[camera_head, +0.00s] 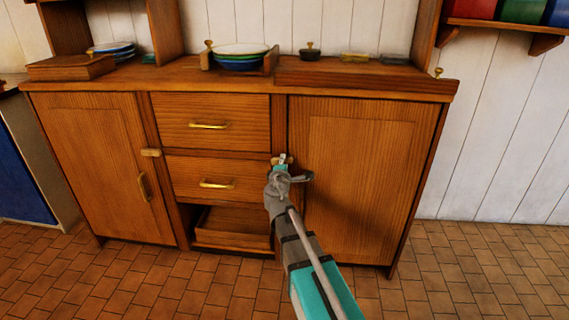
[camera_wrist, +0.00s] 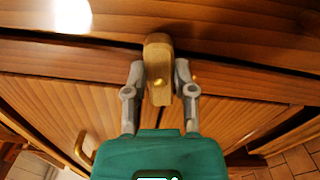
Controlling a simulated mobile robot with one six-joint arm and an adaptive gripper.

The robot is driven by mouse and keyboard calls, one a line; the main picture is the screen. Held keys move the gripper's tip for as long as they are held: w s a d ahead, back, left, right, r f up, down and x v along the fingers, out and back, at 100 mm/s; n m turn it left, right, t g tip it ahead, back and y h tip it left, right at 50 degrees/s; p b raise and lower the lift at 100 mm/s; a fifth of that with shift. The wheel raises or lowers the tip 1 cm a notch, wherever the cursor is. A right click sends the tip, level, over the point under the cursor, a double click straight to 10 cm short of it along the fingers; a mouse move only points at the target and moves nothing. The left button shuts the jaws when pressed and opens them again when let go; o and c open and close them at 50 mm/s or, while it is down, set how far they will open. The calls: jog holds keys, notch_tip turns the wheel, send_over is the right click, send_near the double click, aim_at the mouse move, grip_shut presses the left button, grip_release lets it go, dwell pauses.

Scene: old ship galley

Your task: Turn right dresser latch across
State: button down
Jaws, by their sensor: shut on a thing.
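The right dresser latch (camera_wrist: 158,62) is a small wooden block with a brass pin. In the wrist view it stands lengthwise up the picture between my two fingers. My gripper (camera_wrist: 160,82) is shut on it, with one fingertip on each side. In the head view my gripper (camera_head: 281,168) is at the upper left edge of the right dresser door (camera_head: 365,180), beside the drawers, and hides most of the latch. The right door looks closed.
The left latch (camera_head: 151,153) lies level beside the left door (camera_head: 98,165). Two closed drawers (camera_head: 209,122) have brass pulls; an open tray (camera_head: 232,240) sits below them. Bowls (camera_head: 240,58) and a lidded pot (camera_head: 309,53) stand on top. The tiled floor (camera_head: 470,270) at right is clear.

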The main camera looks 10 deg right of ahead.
jog(key=shift+d+f+m, duration=0.1)
jog(key=shift+m, duration=1.2)
jog(key=shift+c, duration=2.2)
grip_release()
jog(key=shift+s, duration=0.15)
jog(key=v, duration=1.1)
jog(key=shift+s, duration=0.35)
